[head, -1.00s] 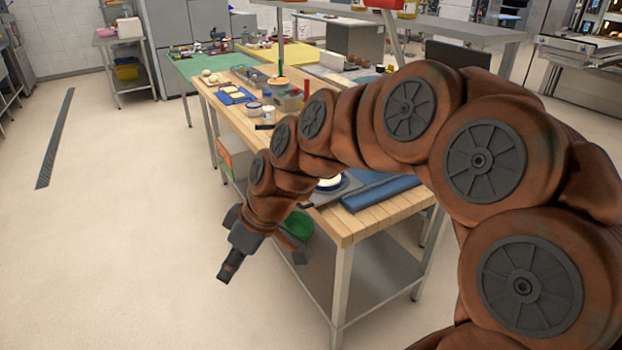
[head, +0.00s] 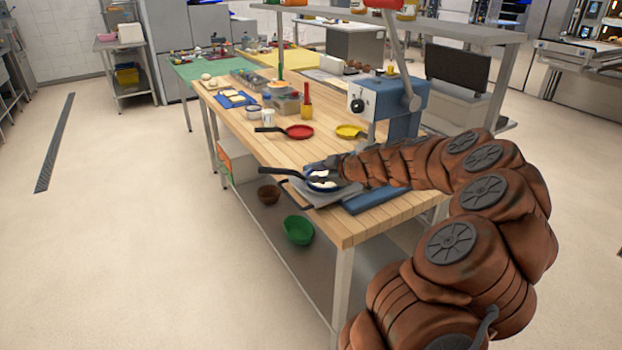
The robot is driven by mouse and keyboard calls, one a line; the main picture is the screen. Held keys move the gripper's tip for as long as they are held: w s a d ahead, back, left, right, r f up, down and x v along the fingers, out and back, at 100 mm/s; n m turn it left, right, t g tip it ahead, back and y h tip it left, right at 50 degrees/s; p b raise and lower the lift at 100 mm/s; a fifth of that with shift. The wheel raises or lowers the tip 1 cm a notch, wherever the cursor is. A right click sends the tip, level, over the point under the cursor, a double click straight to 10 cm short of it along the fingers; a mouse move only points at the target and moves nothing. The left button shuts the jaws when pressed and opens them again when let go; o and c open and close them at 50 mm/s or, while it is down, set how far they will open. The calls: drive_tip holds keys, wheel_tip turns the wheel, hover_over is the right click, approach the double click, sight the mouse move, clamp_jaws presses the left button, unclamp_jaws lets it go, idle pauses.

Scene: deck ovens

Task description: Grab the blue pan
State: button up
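The blue pan (head: 310,185) lies near the front of the wooden table, on a grey sheet. Its dark handle points left, and something white shows inside it. My gripper (head: 322,172) is over the pan, at its back right part, with the arm reaching in from the right. The gripper is small and dark here and overlaps the pan, so I cannot tell whether its fingers are open, shut or touching the pan. Part of the pan is hidden behind the gripper.
A red pan (head: 299,131) and a yellow pan (head: 350,131) lie farther back on the table (head: 240,130). A blue machine (head: 385,100) stands behind my arm. A green bowl (head: 298,230) and a brown bowl (head: 269,193) sit on the lower shelf. Floor at left is clear.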

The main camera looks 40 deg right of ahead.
sight(302, 176)
drive_tip(key=shift+a+p+x, duration=0.25)
drive_tip(key=shift+p+x, duration=0.3)
drive_tip(key=shift+x, duration=0.75)
drive_tip(key=shift+p+x, duration=0.75)
drive_tip(key=shift+x, duration=1.3)
drive_tip(key=shift+d, duration=0.1)
drive_tip(key=shift+c, duration=0.4)
clamp_jaws()
